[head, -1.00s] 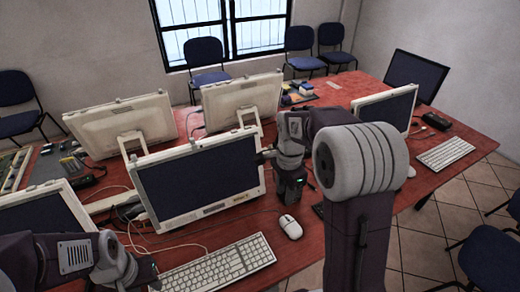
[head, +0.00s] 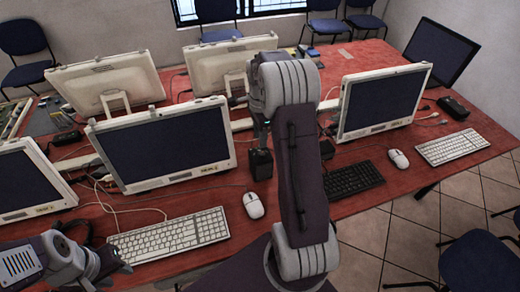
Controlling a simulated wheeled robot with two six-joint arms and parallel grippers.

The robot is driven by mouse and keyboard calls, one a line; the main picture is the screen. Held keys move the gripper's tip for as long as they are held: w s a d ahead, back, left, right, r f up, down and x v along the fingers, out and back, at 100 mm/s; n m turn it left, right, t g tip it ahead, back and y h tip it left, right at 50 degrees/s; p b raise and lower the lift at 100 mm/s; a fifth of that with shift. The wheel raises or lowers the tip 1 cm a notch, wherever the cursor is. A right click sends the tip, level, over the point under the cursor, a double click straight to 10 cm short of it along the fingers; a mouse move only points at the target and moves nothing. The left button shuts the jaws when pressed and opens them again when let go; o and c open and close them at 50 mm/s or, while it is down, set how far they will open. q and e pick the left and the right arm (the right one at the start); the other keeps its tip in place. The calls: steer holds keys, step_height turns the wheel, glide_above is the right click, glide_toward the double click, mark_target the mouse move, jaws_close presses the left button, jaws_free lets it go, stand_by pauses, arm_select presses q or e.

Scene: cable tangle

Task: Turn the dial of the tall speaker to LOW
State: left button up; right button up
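A small upright black box (head: 261,164) stands on the red table between the middle monitor and the dark keyboard; it may be the tall speaker. I cannot make out a dial or its markings. My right gripper (head: 262,130) is just above and behind this box, mostly hidden by my own arm; whether it touches the box and how its fingers stand are not clear. My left gripper (head: 112,268) is low at the left front, near the white keyboard and apart from the box; its finger opening is not clear.
Monitors (head: 165,145) and (head: 383,103) flank the box. A white keyboard (head: 170,235), white mouse (head: 254,205) and black keyboard (head: 352,180) lie in front. Loose cables (head: 100,203) lie at the left.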

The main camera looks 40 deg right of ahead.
mark_target(262, 153)
steer(key=f, duration=0.6)
steer(key=shift+s+d+f, duration=0.15)
steer(key=shift+d+f, duration=0.1)
steer(key=shift+f, duration=0.05)
steer(key=shift+a+f, duration=0.1)
steer(key=shift+f, duration=0.2)
jaws_close()
